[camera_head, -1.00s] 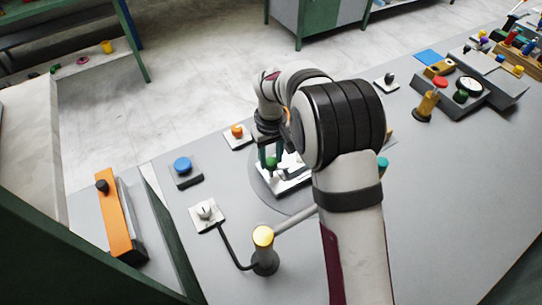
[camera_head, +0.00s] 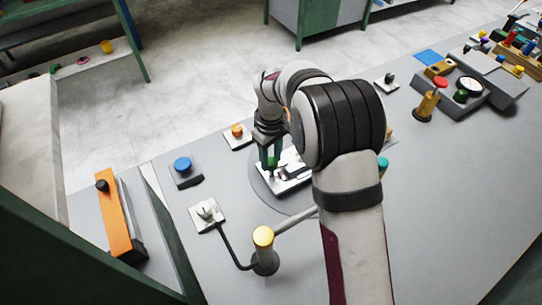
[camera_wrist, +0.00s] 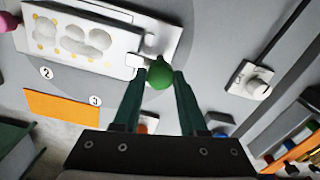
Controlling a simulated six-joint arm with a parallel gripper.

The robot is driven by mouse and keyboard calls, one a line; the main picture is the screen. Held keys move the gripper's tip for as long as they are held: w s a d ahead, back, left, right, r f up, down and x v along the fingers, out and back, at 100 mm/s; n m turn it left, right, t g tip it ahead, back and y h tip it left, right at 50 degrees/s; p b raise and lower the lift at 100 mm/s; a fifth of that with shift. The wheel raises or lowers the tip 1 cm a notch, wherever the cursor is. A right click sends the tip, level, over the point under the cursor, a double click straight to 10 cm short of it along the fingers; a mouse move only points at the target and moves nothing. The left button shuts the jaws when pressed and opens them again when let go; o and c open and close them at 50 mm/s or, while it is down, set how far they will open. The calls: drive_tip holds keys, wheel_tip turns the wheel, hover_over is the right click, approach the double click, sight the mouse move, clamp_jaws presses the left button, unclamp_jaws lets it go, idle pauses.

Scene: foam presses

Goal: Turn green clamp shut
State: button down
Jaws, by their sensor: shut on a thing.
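The green clamp's round knob (camera_wrist: 159,74) sits at the edge of a white press plate (camera_wrist: 85,40) in the wrist view. My gripper (camera_wrist: 158,82) has its two dark green fingers on either side of the knob, shut on it. In the head view my gripper (camera_head: 270,160) reaches down at the press (camera_head: 288,178), and its fingers mostly hide the knob. My arm hides the press's right part. The plate has pale foam-like shapes and yellow dots on it.
A blue button (camera_head: 182,164), an orange button (camera_head: 237,131) and a white dial (camera_head: 204,210) stand near the press. A yellow-topped post (camera_head: 263,237) stands in front.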

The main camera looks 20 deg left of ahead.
sight(271, 160)
drive_tip(key=shift+c, duration=2.2)
unclamp_jaws()
drive_tip(key=shift+r, duration=0.1)
wheel_tip(271, 160, up, 16)
drive_tip(key=shift+f, duration=0.2)
drive_tip(key=s+d+r+m+y, duration=0.1)
drive_tip(key=s+d+r+m, duration=0.1)
drive_tip(key=s+d+m, duration=1.2)
drive_tip(key=s+d+f+m, duration=0.1)
drive_tip(key=s+d+f, duration=0.1)
drive_tip(key=s, duration=0.5)
drive_tip(key=s+d+f+m, duration=0.2)
drive_tip(key=s+f, duration=0.1)
drive_tip(key=s, duration=0.4)
drive_tip(key=shift+y, duration=0.4)
